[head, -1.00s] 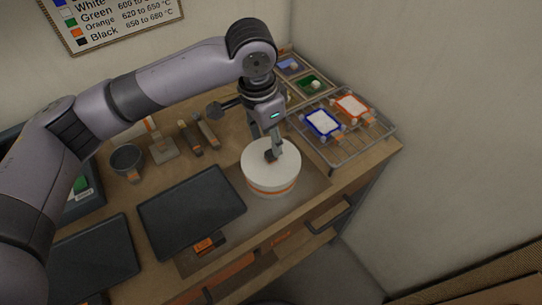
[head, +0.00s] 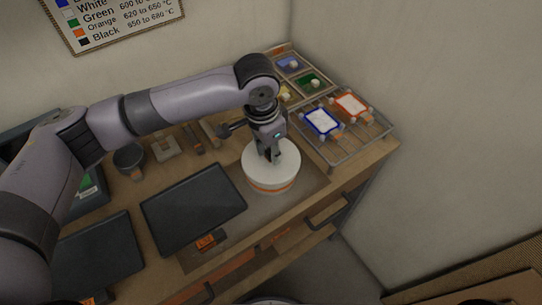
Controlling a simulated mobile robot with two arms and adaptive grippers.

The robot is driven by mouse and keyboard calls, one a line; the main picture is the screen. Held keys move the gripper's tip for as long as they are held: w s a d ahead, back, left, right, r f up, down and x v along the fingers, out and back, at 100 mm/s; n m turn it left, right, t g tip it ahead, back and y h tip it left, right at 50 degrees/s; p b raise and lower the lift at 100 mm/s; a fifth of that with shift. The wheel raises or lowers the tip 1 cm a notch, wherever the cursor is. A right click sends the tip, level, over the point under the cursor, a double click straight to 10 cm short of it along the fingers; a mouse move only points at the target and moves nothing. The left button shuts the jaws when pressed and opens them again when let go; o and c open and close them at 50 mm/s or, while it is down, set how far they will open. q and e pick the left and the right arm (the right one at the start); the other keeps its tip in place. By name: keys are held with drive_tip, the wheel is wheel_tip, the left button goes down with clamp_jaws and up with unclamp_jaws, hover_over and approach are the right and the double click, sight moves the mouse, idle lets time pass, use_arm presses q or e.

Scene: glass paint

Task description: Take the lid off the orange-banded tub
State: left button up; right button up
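The tub is round and white with an orange band (head: 272,187) around its side, and stands on the workbench right of centre in the head view. Its flat white lid (head: 289,163) sits on top of it. My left gripper (head: 271,158) points down at the middle of the lid, with its fingertips at the lid's top. The fingers hide the lid's centre, and I cannot tell whether they are closed on a knob there. My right gripper is not in view.
A wire rack (head: 345,151) with a blue-edged and an orange-edged tile stands right of the tub. A sectioned tray (head: 303,75) is behind. A dark flat panel (head: 193,208) lies left of the tub. A dark cup (head: 129,158) and several tools stand at the back left.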

use_arm(q)
clamp_jaws()
